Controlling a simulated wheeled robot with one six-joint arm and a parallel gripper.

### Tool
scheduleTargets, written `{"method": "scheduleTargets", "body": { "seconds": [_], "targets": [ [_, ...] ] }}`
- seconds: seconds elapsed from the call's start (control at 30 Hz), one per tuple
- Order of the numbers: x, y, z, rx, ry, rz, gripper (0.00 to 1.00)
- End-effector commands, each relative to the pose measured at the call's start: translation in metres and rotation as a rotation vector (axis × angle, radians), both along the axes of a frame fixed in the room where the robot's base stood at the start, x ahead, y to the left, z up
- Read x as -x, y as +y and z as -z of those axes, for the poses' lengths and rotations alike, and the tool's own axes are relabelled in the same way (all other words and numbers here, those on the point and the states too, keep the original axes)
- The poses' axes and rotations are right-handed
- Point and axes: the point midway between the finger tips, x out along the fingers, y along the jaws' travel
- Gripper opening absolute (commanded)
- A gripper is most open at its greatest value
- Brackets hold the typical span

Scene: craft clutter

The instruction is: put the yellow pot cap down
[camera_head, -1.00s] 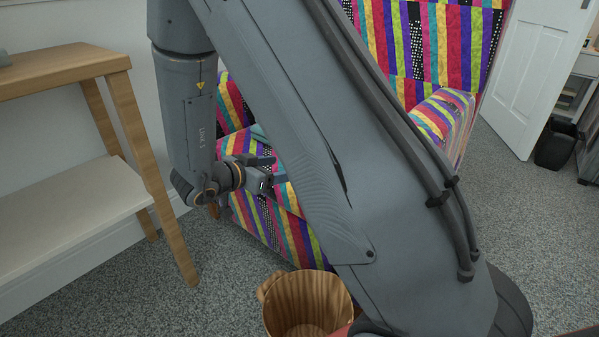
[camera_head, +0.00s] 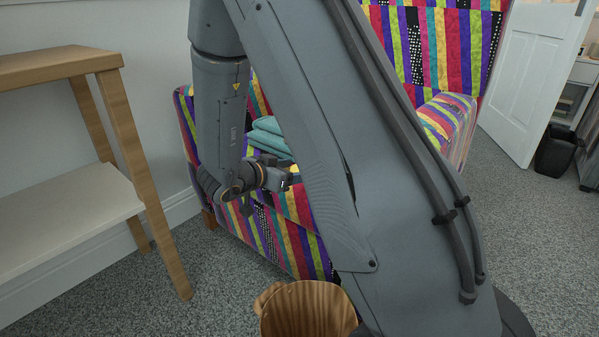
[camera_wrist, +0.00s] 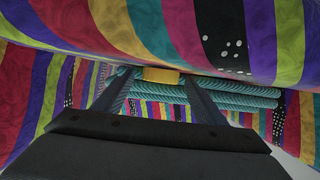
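The yellow pot cap (camera_wrist: 162,75) shows in the wrist view as a small yellow band between the tips of my two dark fingers. My gripper (camera_wrist: 160,84) appears shut on it, with a fingertip at each side. In the head view my gripper (camera_head: 286,181) is at the front of the striped armchair, partly hidden behind my arm. The cap cannot be made out clearly there. Folded teal towels (camera_wrist: 240,95) lie beyond the cap in the wrist view, and they also show on the chair seat in the head view (camera_head: 268,138).
The striped armchair (camera_head: 285,235) surrounds my gripper closely. A wooden shelf table (camera_head: 70,205) stands at the left. A brown wooden basket (camera_head: 305,308) stands on the floor in front. A black bin (camera_head: 555,152) is by the open white door (camera_head: 518,85).

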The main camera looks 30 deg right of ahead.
Motion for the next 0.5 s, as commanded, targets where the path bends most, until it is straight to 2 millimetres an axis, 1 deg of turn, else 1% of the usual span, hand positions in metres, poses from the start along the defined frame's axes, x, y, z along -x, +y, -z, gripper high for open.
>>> {"method": "scheduleTargets", "body": {
  "seconds": [0.03, 0.23, 0.33, 0.37, 0.5],
  "targets": [
    [-0.0001, 0.0001, -0.0001, 0.0, 0.0, 0.0, 0.57],
    [0.0, 0.0002, -0.0001, 0.0, 0.0, 0.0, 0.23],
    [0.0, 0.0002, -0.0001, 0.0, 0.0, 0.0, 0.22],
    [0.0, 0.0002, -0.0001, 0.0, 0.0, 0.0, 0.19],
    [0.0, 0.0002, -0.0002, 0.0, 0.0, 0.0, 0.19]
  ]
}}
